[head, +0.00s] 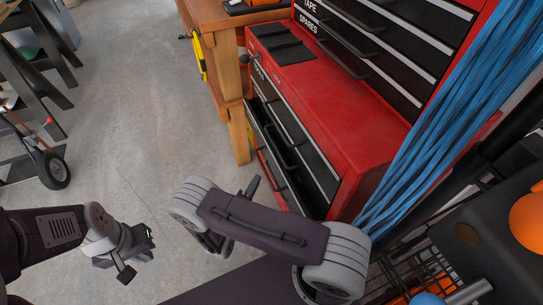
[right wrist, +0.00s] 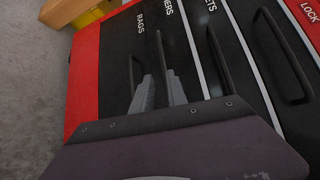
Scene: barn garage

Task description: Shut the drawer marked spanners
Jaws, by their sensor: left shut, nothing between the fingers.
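The red tool chest (head: 385,140) has black drawers, and one lower drawer (head: 268,138) stands out from its front in the head view. In the right wrist view, a drawer front whose label is cut off to "NERS" (right wrist: 183,50) lies between one marked "RAGS" (right wrist: 116,55) and one ending in "ETS" (right wrist: 235,75). My right gripper (right wrist: 159,76) is close in front of the "NERS" and "RAGS" fronts, its fingers apart near a dark handle; contact is unclear. In the head view my arm hides most of it. My left gripper (head: 136,262) is shut and empty, away over the floor.
A wooden workbench (head: 238,125) with a yellow tool stands left of the chest. Blue strands (head: 450,110) hang at the right, by a black wire basket (head: 420,270). A wheeled frame (head: 52,170) is at far left. Concrete floor in between is clear.

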